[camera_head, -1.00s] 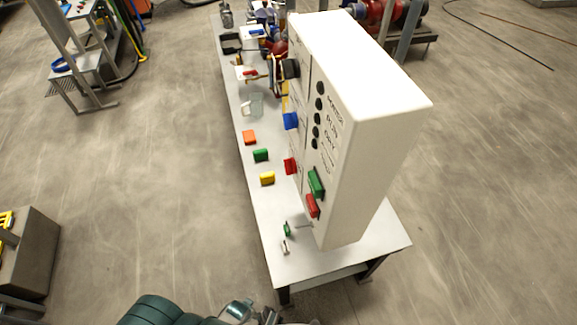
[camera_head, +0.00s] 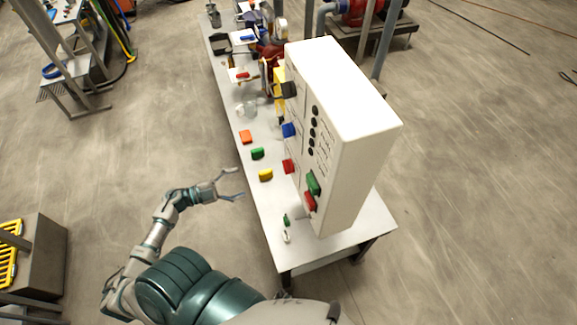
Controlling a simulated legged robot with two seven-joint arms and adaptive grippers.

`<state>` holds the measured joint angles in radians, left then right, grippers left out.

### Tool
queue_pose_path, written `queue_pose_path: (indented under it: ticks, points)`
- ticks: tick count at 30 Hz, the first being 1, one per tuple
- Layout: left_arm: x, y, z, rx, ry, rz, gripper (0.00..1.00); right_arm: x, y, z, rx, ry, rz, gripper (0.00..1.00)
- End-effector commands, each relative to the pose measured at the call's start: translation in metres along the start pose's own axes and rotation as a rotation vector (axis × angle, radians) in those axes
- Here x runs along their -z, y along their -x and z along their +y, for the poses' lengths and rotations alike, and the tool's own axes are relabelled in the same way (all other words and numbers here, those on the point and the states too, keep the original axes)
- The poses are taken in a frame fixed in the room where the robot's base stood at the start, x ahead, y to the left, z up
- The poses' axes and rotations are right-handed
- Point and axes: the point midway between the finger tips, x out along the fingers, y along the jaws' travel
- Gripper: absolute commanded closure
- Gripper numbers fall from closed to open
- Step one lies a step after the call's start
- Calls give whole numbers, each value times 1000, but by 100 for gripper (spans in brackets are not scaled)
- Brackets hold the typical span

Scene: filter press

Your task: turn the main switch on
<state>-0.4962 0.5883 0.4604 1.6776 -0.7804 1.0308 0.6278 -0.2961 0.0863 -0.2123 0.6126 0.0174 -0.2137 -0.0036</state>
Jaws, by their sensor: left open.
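A tall white control cabinet (camera_head: 357,130) stands on the long white table. Its face carries a column of round black parts (camera_head: 313,131), a green control (camera_head: 313,183) and a red control (camera_head: 310,202). I cannot tell which one is the main switch, as labels are too small to read. My left gripper (camera_head: 239,184) is open and empty, left of the table edge and apart from the cabinet. My right gripper is not in view.
On the table (camera_head: 262,213) lie an orange block (camera_head: 246,137), a green block (camera_head: 257,154), a yellow block (camera_head: 265,175) and small green and white pieces near the front. A clear cup (camera_head: 246,110) stands farther back.

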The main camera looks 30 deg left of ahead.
Motion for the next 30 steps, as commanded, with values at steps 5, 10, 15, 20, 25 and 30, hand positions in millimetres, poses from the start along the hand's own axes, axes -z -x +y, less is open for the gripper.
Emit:
queue_pose_path:
  ticks: [5, 10, 15, 20, 25, 30]
  points:
    - [-1, -25, -2, 4, 2, 5, 21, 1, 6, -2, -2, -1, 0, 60]
    - [-1, -66, -3, 7, 3, 6, 21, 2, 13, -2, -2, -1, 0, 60]
    - [0, -107, -4, 7, 3, 4, 21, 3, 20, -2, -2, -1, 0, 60]
    - [0, -141, -3, 7, 2, 3, 21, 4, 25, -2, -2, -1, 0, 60]
    - [-1, -162, -2, 6, 3, 1, 21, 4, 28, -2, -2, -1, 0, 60]
    - [-2, -169, -1, 5, 4, 1, 21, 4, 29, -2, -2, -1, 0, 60]
